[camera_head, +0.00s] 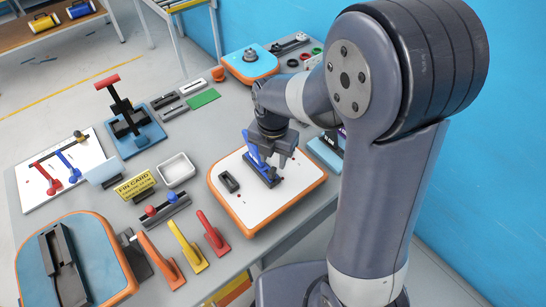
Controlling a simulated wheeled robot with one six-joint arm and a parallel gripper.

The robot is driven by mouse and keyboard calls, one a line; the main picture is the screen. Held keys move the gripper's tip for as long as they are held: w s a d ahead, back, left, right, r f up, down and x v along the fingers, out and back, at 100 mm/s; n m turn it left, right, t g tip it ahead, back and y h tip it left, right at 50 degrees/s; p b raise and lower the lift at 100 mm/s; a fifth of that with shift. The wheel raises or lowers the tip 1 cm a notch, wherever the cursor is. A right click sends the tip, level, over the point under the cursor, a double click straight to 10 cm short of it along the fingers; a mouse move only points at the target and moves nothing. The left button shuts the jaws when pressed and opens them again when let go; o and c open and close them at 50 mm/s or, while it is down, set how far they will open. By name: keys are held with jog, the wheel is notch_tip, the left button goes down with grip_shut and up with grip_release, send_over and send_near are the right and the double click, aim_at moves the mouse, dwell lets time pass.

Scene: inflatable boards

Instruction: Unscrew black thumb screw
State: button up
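My gripper (268,162) points down over the white board with the orange rim (241,212), in the middle of the table. A blue fin (253,147) stands in a dark base (262,176) on this board, right at my gripper. The black thumb screw cannot be made out for certain; small dark parts near the fingertips are too small and partly covered by my gripper. Whether the fingers are open or shut on something does not show clearly. A separate black fin box (229,182) lies on the board's left part.
A blue board (72,262) is front left, another (250,66) at the back. A blue wall closes the right side.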

dwell(0.3)
jog(key=m, duration=0.4)
dwell(0.4)
jog(key=shift+d+m, duration=0.1)
jog(key=shift+m, duration=0.5)
jog(key=shift+s+m, duration=0.15)
jog(key=shift+m, duration=1.25)
jog(key=shift+m, duration=1.2)
jog(key=shift+s+m, duration=0.1)
jog(key=shift+m, duration=0.7)
